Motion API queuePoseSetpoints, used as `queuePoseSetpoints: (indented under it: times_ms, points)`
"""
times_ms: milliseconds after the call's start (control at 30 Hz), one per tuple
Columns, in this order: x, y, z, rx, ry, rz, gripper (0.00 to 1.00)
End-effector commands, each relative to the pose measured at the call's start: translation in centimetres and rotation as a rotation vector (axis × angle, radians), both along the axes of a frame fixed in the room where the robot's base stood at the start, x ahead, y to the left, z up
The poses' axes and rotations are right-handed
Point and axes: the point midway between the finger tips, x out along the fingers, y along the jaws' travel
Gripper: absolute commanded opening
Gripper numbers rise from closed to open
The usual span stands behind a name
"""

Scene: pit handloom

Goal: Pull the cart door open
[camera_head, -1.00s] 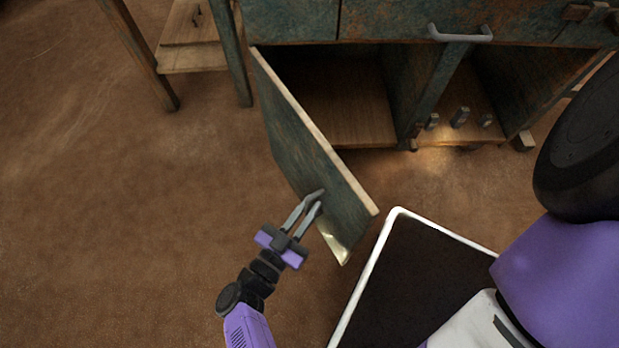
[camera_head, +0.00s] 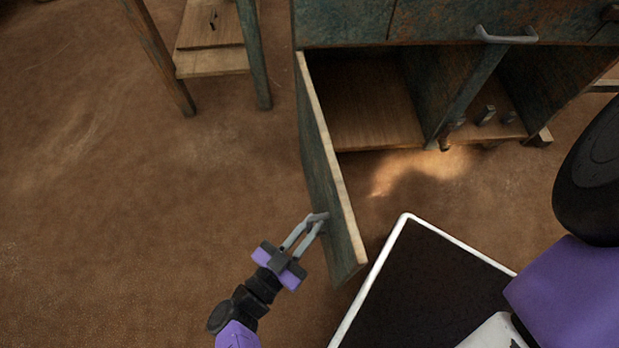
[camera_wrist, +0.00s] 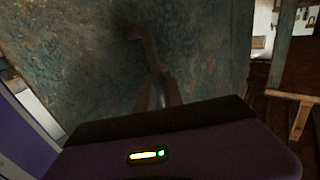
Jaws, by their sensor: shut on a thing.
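The cart door (camera_head: 322,170) is a worn green-blue panel with a pale wood edge. It is hinged at its left side and stands swung well out from the cart (camera_head: 440,22). My gripper (camera_head: 313,226) is at the outer face of the door near its free end, shut on the grey door handle (camera_head: 318,217). In the wrist view the door's face (camera_wrist: 85,50) fills much of the picture, and the handle (camera_wrist: 146,45) runs down to my fingers (camera_wrist: 157,92). The fingers hide part of the handle.
The cart's open compartment (camera_head: 365,110) shows a bare wooden floor. Small metal pieces (camera_head: 487,115) lie in the compartment to its right. A wooden stand (camera_head: 212,62) is at the back left. Brown floor (camera_head: 130,220) is clear on the left.

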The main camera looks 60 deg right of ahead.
Motion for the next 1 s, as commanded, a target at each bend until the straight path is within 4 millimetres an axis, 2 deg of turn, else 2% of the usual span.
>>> queuePoseSetpoints:
  times_ms: [567,600,700,1000]
  points:
    - [0.12,-0.18,0.05,-0.003,0.000,0.003,0.00]
    - [0.12,-0.18,0.05,-0.003,0.000,0.003,0.14]
    - [0.11,-0.18,0.05,-0.003,0.000,0.002,0.34]
    - [0.06,-0.09,0.03,-0.002,0.000,0.001,0.34]
